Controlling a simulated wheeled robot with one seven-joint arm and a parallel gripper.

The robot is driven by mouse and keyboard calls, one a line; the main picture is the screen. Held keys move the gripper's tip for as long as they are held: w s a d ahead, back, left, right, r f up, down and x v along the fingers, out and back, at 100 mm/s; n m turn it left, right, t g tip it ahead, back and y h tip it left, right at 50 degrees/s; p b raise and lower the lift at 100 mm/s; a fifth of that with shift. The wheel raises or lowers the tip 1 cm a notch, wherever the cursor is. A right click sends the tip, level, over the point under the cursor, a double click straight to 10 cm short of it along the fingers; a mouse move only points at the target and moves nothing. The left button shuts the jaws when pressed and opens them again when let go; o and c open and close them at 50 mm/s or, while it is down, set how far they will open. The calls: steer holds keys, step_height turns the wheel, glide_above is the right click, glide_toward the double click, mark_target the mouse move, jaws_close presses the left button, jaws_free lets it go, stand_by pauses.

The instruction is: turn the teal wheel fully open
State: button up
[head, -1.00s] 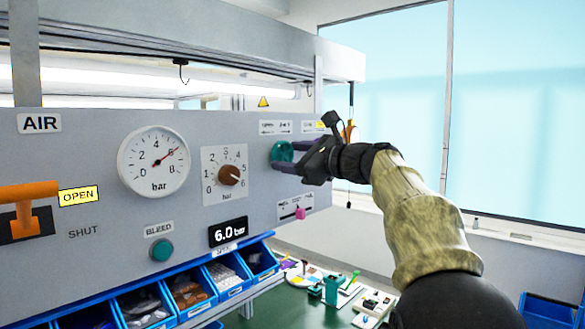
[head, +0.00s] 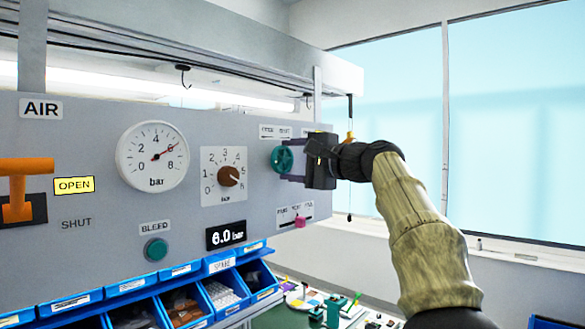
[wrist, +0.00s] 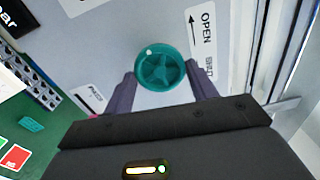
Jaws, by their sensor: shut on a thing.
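The teal wheel (head: 280,159) is mounted on the right part of the grey panel. In the wrist view the teal wheel (wrist: 160,70) shows its spokes and a small pale dot on its upper left rim. My gripper (head: 291,166) reaches it from the right. In the wrist view my gripper (wrist: 161,80) has its two purple fingers on either side of the wheel, shut on its rim. A label with OPEN, SHUT and an arrow (wrist: 203,35) is beside the wheel; the arrow points toward the OPEN end.
Left on the panel are a gauge (head: 152,157), a brown knob (head: 229,176), a BLEED button (head: 155,249) and an orange lever (head: 18,208) by OPEN. A pink slider (head: 300,221) sits below the wheel. Blue bins (head: 228,293) line the bottom.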

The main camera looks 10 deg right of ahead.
steer(key=n+b, duration=0.1)
steer(key=n, duration=0.2)
steer(key=shift+f+n, duration=0.1)
steer(key=shift+n, duration=0.3)
steer(key=n+b, duration=0.1)
steer(key=n, duration=0.3)
steer(key=n+b, duration=0.1)
steer(key=n, duration=0.4)
steer(key=shift+n, duration=1.9)
steer(key=o, duration=1)
